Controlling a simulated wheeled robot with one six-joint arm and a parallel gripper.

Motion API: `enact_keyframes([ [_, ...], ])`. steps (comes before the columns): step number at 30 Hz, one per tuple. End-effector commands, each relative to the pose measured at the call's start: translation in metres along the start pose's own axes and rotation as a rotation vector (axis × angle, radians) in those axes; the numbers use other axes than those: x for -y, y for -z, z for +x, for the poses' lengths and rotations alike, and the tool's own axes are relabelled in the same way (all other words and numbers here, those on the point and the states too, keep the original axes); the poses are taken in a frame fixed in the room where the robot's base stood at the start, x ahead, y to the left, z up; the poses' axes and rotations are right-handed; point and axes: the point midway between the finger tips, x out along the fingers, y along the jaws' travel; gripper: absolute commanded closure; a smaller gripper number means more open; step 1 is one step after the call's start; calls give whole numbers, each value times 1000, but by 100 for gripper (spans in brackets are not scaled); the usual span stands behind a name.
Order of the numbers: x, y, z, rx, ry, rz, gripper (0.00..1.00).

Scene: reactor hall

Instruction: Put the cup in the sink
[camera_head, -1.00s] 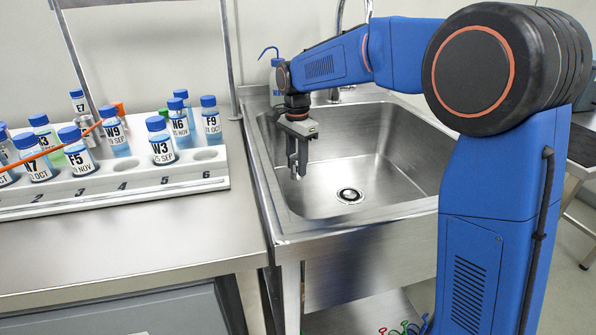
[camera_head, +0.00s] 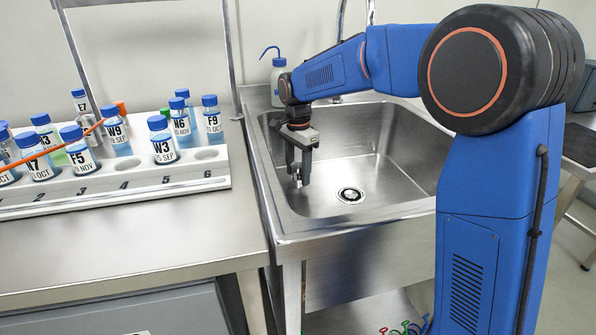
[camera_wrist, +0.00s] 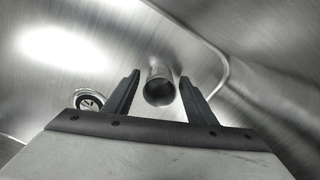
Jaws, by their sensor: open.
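The sink (camera_head: 392,172) is a steel basin with a round drain. My gripper (camera_head: 298,180) points down inside its left part, to the left of the drain (camera_head: 350,195). In the wrist view, the cup (camera_wrist: 159,88) is a small, shiny metal cylinder with a dark round mouth. It sits between the two spread fingers of my gripper (camera_wrist: 160,78), with visible gaps on both sides. The basin's steel is behind it. In the head view, the fingers mostly hide the cup, and I cannot tell whether it touches the sink floor.
A white rack (camera_head: 120,190) with several labelled bottles stands on the steel counter (camera_head: 165,235) left of the sink. A wash bottle (camera_head: 279,72) stands behind the basin's back left corner. A tap rises at the back. The basin's right side is clear.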

Motion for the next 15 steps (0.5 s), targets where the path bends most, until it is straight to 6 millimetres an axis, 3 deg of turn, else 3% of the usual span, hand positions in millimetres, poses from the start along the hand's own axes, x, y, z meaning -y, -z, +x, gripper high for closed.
enact_keyframes([
  [5, 0, 0, -14, 0, 2, 0, 49],
  [15, 0, 0, -78, -1, 3, 0, 49],
])
